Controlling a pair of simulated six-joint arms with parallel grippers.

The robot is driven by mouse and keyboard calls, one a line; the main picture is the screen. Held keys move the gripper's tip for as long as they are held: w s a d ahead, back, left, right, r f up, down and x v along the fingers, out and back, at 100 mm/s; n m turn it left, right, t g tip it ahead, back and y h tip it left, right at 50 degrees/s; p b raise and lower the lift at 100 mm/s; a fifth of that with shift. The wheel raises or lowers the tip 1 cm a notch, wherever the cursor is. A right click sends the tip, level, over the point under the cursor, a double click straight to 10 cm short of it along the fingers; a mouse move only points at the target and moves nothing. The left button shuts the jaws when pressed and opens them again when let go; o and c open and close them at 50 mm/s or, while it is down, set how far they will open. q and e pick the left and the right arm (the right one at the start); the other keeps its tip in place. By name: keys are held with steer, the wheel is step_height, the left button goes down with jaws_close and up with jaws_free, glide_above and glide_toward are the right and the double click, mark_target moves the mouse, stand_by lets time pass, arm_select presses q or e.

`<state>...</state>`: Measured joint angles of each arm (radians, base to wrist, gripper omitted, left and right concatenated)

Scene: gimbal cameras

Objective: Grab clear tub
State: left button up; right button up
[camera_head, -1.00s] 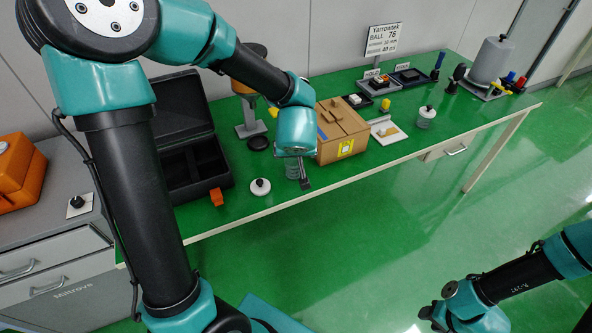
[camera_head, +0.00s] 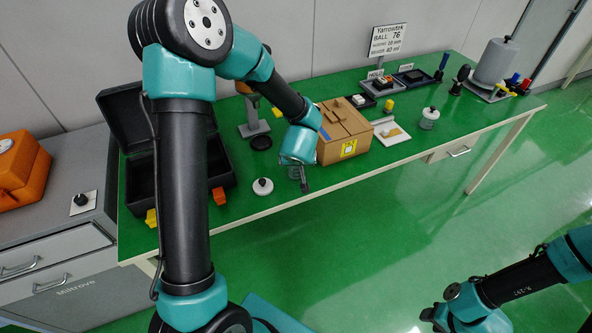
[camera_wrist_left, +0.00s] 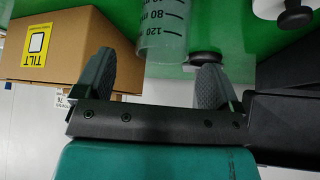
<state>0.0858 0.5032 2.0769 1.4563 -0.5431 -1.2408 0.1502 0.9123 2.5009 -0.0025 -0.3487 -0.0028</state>
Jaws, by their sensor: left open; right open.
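The clear tub (camera_wrist_left: 165,30) is a see-through cylinder with dark graduation marks. In the left wrist view it lies ahead of and between the two grey fingers of my left gripper (camera_wrist_left: 155,82), which are spread wide and appear apart from it. In the head view the tub (camera_head: 293,172) is mostly hidden behind my left wrist, near the front edge of the green bench. My right gripper (camera_head: 433,318) is at the lower right, over the floor and away from the bench, and is open.
A brown box (camera_head: 343,133) with a yellow label stands close right of the tub. A white lid with a black knob (camera_head: 263,186) lies to its left. A dark open case (camera_head: 135,130) is farther left. A lidded clear jar (camera_head: 429,119) stands farther right.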

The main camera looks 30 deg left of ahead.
arm_select(q)
steer(key=shift+w+a+f, duration=0.1)
steer(key=shift+f, duration=0.1)
steer(key=shift+s+x, duration=0.1)
steer(key=shift+x, duration=1.15)
steer(key=shift+s+x, duration=0.15)
steer(key=shift+x, duration=1.15)
steer(key=shift+c, duration=0.2)
steer(key=c, duration=1.1)
